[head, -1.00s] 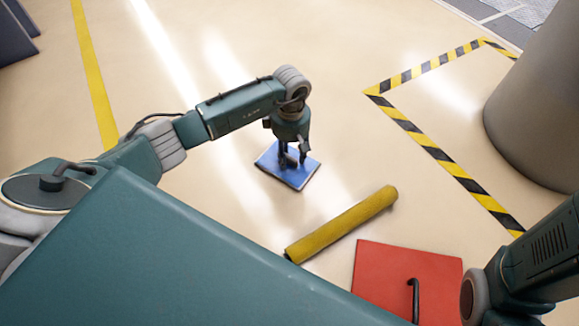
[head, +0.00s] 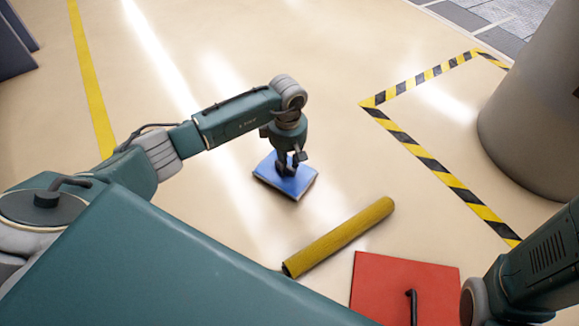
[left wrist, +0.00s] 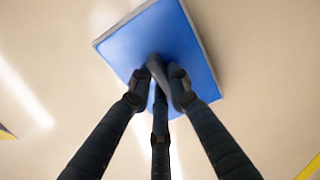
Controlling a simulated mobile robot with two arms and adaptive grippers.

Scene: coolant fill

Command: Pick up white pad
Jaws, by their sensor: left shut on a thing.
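The pad (head: 296,186) in the head view is blue on top with a pale, whitish edge. No pad with a white top shows. In the left wrist view the pad (left wrist: 200,55) fills the upper middle, set at an angle. My left gripper (head: 289,168) points down over the pad's middle. Its dark fingers (left wrist: 158,72) come together on the blue top, shut on the pad. The fingertips are partly hidden, and I cannot tell whether the pad is clear of the floor.
A yellow roll (head: 338,237) lies on the floor right of and nearer than the pad. A large grey cylinder (head: 535,125) stands at right inside yellow-black tape (head: 410,147). The floor behind the pad is clear.

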